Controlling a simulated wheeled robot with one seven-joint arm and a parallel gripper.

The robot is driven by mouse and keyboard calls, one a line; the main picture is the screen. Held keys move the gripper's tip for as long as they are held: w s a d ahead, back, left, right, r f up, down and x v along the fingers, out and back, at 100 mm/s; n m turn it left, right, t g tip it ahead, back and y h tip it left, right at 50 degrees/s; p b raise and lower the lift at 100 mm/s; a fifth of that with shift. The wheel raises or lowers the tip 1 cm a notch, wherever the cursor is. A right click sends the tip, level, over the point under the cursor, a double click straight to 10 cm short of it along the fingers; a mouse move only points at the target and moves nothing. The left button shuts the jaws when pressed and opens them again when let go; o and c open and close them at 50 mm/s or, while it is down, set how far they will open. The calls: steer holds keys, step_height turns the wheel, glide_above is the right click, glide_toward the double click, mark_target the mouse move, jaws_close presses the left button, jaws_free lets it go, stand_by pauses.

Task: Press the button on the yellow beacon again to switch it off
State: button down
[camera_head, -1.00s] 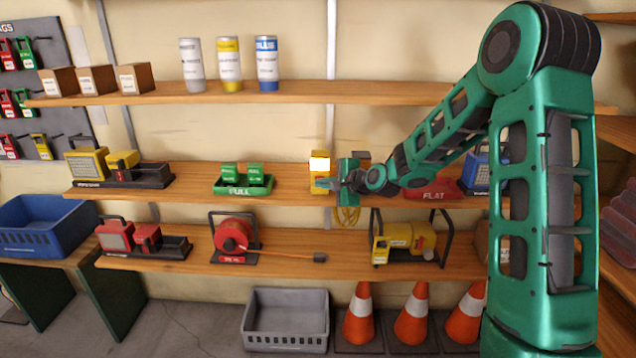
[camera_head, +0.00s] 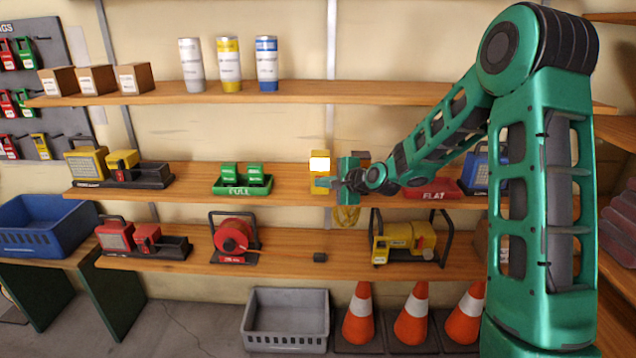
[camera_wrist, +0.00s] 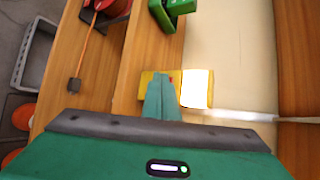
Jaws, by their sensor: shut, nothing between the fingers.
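The yellow beacon (camera_head: 319,184) stands on the middle shelf, left of my gripper. Its upper panel glows bright white, so it looks lit. In the wrist view the beacon's yellow body (camera_wrist: 146,82) shows behind my fingertips, with the white panel (camera_wrist: 197,88) to the right.
A green tray with green blocks (camera_head: 243,184) stands left of the beacon, and a red tray marked FLAT (camera_head: 432,188) to the right. The shelf between green tray and beacon is clear.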

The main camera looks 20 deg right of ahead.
steer(key=shift+w+d, duration=0.1)
steer(key=shift+w, duration=0.05)
stand_by(0.4)
steer(key=shift+s+a, duration=0.2)
steer(key=shift+s, duration=0.3)
steer(key=shift+s+a, duration=0.3)
steer(key=shift+s, duration=0.65)
steer(key=shift+s+a, duration=0.3)
steer(key=shift+s, duration=0.65)
steer(key=shift+s+a, duration=0.3)
steer(key=shift+s, duration=0.65)
